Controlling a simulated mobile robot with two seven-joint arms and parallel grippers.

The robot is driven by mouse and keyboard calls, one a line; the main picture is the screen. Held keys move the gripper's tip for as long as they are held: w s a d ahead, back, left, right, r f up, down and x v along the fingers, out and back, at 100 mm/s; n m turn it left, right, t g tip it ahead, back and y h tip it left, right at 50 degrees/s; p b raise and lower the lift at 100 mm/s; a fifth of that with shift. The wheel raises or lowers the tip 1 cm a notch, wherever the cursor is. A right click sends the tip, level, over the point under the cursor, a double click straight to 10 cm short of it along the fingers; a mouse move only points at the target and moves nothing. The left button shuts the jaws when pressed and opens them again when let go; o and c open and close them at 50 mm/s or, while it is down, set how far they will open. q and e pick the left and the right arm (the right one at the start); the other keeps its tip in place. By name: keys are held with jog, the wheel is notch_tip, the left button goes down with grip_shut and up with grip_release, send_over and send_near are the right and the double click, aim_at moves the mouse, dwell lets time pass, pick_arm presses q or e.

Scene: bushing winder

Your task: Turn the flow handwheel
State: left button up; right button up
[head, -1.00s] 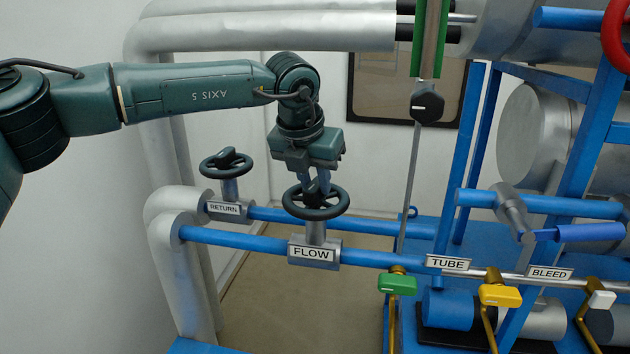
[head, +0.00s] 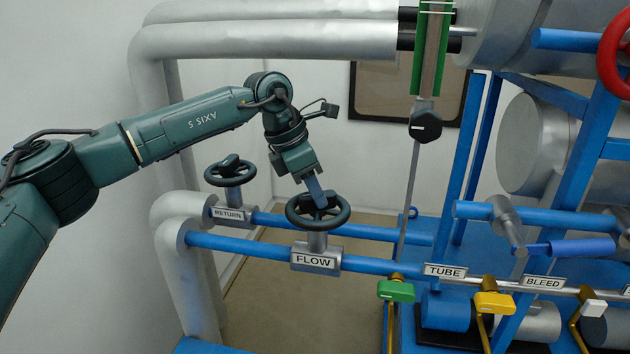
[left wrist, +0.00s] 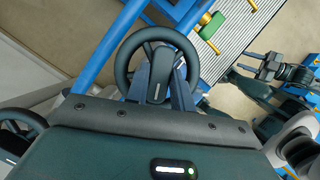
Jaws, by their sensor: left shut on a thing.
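The flow handwheel (head: 318,210) is a dark round wheel on a grey valve body labelled FLOW, set in a blue pipe. My left gripper (head: 320,198) comes down tilted from the upper left, with its fingers at the wheel's centre. In the left wrist view the handwheel (left wrist: 124,66) lies below the palm. The fingers of my left gripper (left wrist: 159,88) stand on either side of the raised bar across its hub, shut on it.
The similar RETURN handwheel (head: 230,171) stands close behind and left. A vertical rod with a black knob (head: 426,126) is to the right. Green (head: 396,291) and yellow (head: 494,302) valve handles sit at the lower right. Grey pipes rise at the left.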

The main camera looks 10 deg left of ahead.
pick_arm(q)
jog(key=shift+r+m+p, duration=0.1)
jog(key=shift+m+p, duration=0.25)
jog(key=shift+m, duration=0.25)
jog(key=shift+m+g, duration=0.3)
jog(key=o, duration=1)
jog(key=shift+a, duration=0.1)
jog(key=v, duration=1.3)
jog(key=shift+a+b, duration=0.15)
jog(key=shift+b, duration=0.2)
